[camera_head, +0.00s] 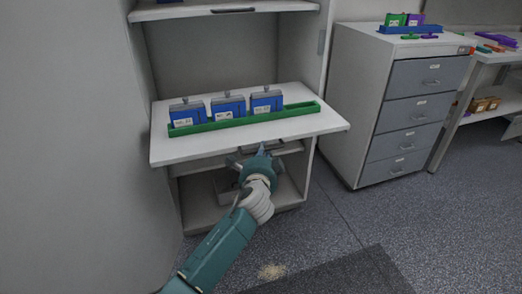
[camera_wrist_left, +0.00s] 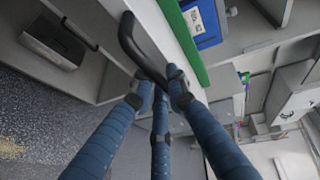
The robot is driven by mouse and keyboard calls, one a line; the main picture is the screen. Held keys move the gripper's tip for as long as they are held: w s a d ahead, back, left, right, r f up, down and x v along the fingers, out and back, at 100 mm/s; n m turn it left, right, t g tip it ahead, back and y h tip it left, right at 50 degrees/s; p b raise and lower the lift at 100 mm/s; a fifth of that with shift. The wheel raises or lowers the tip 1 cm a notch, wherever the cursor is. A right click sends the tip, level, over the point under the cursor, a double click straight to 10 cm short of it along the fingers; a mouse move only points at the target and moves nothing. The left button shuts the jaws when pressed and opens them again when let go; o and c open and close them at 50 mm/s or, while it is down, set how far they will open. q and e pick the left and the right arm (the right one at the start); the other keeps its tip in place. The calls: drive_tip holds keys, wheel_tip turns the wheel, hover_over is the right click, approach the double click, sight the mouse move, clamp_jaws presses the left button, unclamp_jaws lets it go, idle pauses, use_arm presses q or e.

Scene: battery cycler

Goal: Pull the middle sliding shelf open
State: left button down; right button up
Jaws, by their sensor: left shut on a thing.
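The middle sliding shelf (camera_head: 238,138) is a white board that sticks out well past the front of the cabinet, below the upper shelf (camera_head: 215,10). It carries a long green tray (camera_head: 300,112) with three blue battery units (camera_head: 228,106) standing in it; the tray's right end is empty. My left gripper (camera_head: 262,155) is at the shelf's front edge. In the left wrist view its blue fingers (camera_wrist_left: 157,88) are closed on the dark curved handle (camera_wrist_left: 128,38) beside the white shelf edge (camera_wrist_left: 165,18). The handle is partly hidden by the fingers. My right gripper is not in view.
A grey box (camera_head: 225,187) sits in the compartment below. A grey drawer cabinet (camera_head: 345,105) stands to the right with a blue tray (camera_head: 410,29) on top. A bench stands farther right.

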use_arm(q)
drive_tip(key=shift+s+d, duration=0.1)
drive_tip(key=shift+s, duration=0.35)
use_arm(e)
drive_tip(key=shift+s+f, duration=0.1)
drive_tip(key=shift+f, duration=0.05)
use_arm(q)
drive_tip(key=c, duration=1.7)
unclamp_jaws()
drive_tip(key=s, duration=0.4)
drive_tip(key=s+r, duration=0.1)
drive_tip(key=s, duration=0.2)
drive_tip(key=s+a+r, duration=0.1)
drive_tip(key=s, duration=0.3)
drive_tip(key=shift+s+r, duration=0.1)
drive_tip(key=shift+s, duration=0.25)
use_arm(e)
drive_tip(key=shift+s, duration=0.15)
